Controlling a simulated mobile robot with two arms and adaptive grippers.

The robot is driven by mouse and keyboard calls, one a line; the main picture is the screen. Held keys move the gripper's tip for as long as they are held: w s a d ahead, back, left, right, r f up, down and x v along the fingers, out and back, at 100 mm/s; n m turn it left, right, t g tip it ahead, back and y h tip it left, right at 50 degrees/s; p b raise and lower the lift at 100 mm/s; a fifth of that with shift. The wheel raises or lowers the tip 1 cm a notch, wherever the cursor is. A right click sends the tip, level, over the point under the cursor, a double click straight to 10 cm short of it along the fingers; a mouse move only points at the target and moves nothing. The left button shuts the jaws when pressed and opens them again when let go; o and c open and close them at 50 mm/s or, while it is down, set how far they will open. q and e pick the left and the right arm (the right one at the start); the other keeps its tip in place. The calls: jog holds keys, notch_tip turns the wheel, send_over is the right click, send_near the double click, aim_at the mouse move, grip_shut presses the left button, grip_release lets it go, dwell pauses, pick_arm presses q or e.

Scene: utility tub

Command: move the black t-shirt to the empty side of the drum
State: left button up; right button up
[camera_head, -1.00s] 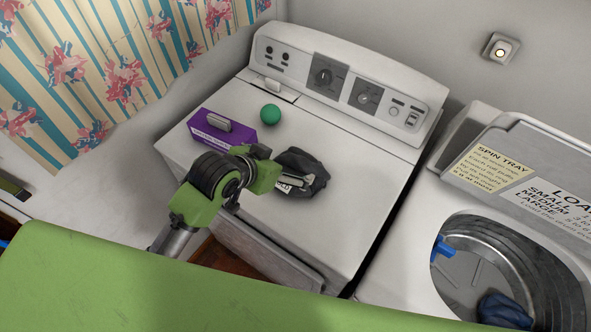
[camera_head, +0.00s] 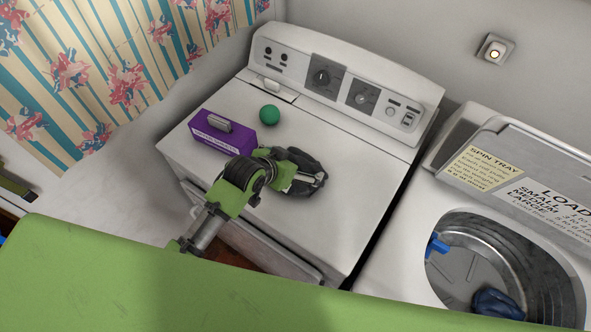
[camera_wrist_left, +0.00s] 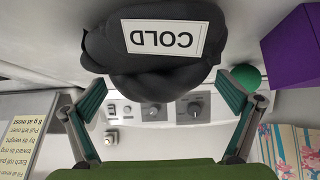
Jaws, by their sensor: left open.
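The black t-shirt (camera_head: 316,164) is a dark bundle on the white dryer-like machine top. In the left wrist view the t-shirt (camera_wrist_left: 105,45) carries a white label reading COLD. My left gripper (camera_head: 300,180) is open at the t-shirt's near side, partly covering it in the head view. In the wrist view its fingers (camera_wrist_left: 160,94) are spread to either side of the cloth; whether they touch it I cannot tell. The open drum (camera_head: 470,262) is at the right. A dark blue cloth (camera_head: 497,303) lies in its near right part. My right gripper is not in view.
A purple box (camera_head: 225,137) and a green ball (camera_head: 269,114) sit on the machine top, left of and behind the t-shirt. A small blue object (camera_head: 437,246) is at the drum's left side. A gap separates the two machines. The machine top's right part is clear.

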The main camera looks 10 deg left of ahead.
pick_arm(q)
jog(key=shift+s, duration=0.1)
jog(key=c, duration=1.6)
jog(key=shift+c, duration=0.8)
